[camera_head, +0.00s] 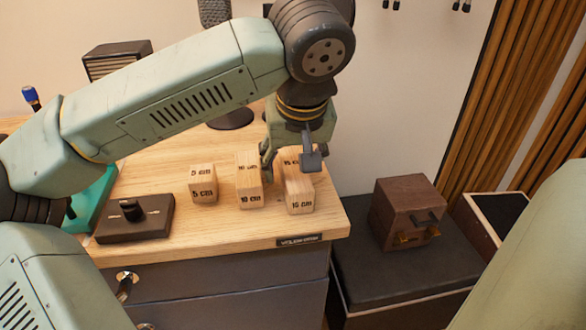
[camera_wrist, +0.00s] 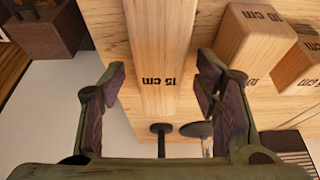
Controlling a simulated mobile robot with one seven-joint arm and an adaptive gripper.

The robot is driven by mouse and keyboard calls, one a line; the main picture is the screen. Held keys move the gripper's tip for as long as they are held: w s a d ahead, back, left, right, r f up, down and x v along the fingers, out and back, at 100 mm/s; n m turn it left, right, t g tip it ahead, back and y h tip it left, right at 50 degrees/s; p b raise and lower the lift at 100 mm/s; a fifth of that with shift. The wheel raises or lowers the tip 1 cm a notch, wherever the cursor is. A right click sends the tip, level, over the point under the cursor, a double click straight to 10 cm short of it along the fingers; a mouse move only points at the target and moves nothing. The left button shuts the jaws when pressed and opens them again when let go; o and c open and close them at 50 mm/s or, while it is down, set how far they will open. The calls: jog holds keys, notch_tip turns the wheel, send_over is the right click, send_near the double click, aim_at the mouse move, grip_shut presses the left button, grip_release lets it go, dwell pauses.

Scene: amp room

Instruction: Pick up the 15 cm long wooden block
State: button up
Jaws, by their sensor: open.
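The 15 cm wooden block (camera_head: 299,195) lies at the right end of a row of blocks on the wooden cabinet top, near its right edge. It also shows in the wrist view (camera_wrist: 160,45), marked "15 cm", running between my gripper's fingers. My gripper (camera_head: 291,155) is open above the block, and the fingers (camera_wrist: 158,88) appear on either side of it with gaps. In the head view my gripper hides part of the block's far portion. The 10 cm block (camera_head: 249,182) stands just left, and the 5 cm block (camera_head: 202,184) is farther left.
A dark round stand base (camera_head: 231,117) is behind the blocks. A brown wooden box (camera_head: 406,210) stands on a lower dark surface at right. A white wall is behind.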

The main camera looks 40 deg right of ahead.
jog(key=shift+w+d+f, duration=0.1)
jog(key=shift+w+f, duration=0.1)
jog(key=shift+f, duration=0.35)
jog(key=shift+c, duration=0.6)
grip_shut()
